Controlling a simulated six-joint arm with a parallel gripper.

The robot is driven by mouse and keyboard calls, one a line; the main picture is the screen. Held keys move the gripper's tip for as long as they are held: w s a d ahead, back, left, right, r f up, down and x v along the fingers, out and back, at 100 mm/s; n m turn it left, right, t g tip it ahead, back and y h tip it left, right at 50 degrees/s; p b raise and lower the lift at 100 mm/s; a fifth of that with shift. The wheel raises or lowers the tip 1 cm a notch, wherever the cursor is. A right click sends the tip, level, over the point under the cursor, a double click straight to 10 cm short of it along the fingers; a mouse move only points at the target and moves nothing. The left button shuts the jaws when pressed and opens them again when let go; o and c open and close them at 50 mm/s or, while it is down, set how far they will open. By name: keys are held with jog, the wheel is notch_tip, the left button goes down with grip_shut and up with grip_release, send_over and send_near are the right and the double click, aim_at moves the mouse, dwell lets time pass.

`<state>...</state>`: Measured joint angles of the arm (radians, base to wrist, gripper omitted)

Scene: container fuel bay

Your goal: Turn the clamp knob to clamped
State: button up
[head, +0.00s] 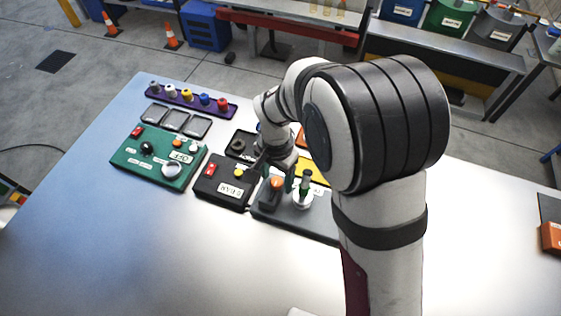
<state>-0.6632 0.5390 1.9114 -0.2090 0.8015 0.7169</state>
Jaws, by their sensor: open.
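Several control boxes stand on the pale table (150,235). A grey box (293,219) carries an orange knob (277,182) and a silver post with a dark green top (303,192). My gripper (273,175) points down at this box, open, with its dark fingertips close to the orange knob. I cannot tell whether they touch it. A black box (222,193) with a red switch and yellow button is just left. A green box (140,172) holds a black knob (147,148) and a silver round knob (171,169). The labels are too small to read, so I cannot tell which knob is the clamp knob.
A purple rack (215,109) of coloured pegs and several small dark trays (176,119) lie behind the boxes. A yellow item (313,171) is partly hidden by my arm. An orange object (551,237) is at the right edge. The table's front left is clear.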

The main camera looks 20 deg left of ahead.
grip_shut()
dwell(0.4)
jog(key=shift+n, duration=0.4)
jog(key=n, duration=1.3)
jog(key=shift+n, duration=2.2)
